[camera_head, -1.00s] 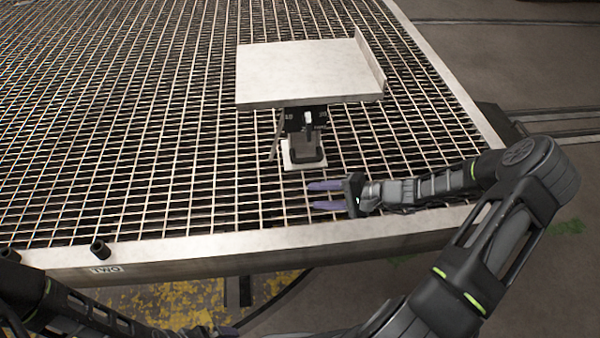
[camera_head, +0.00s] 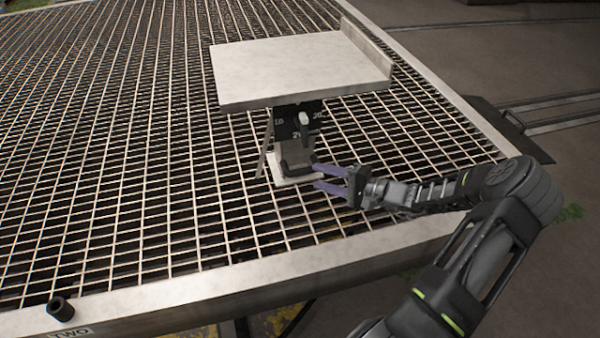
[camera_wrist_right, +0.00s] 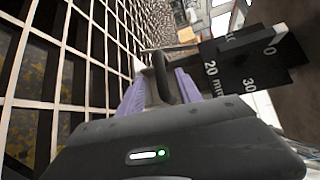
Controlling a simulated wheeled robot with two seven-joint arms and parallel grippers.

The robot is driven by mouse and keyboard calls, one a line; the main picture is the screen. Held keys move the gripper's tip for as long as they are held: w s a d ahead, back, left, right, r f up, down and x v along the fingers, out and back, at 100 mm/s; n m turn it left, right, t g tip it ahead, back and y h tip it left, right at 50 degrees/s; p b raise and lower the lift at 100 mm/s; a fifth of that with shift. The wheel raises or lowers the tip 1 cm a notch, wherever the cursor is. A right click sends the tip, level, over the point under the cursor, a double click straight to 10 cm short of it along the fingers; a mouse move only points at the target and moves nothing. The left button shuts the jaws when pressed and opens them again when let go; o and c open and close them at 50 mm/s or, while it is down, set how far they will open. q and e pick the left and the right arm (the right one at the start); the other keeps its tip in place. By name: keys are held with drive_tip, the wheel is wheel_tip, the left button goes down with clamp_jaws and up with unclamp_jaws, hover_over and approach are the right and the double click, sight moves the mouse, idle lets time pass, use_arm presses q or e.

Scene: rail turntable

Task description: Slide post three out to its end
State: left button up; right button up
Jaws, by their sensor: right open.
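No post marked three can be made out. A black peg (camera_head: 61,308) stands at the grating's front edge, by a label reading TWO (camera_head: 72,334). My right gripper (camera_head: 317,178) is open, its purple fingers pointing left beside the foot of a stand with a dark block (camera_head: 297,155). In the right wrist view the open fingers (camera_wrist_right: 158,95) have a dark curved piece (camera_wrist_right: 162,78) between them; whether they touch it I cannot tell. A black scale plate marked in mm (camera_wrist_right: 235,65) is beyond. My left gripper is out of view.
The stand carries a wide pale plate (camera_head: 290,70) with a raised right lip, overhanging the black scale plate (camera_head: 299,118). The metal grating (camera_head: 120,190) is clear around the stand. Its pale rim (camera_head: 200,296) runs along the front, with dark floor beyond on the right.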

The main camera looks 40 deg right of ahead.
sight(305, 173)
drive_tip(key=b+x, duration=0.2)
drive_tip(key=x, duration=0.4)
drive_tip(key=shift+f, duration=0.15)
drive_tip(key=shift+w+a, duration=0.3)
drive_tip(key=shift+w, duration=0.15)
clamp_jaws()
idle(0.9)
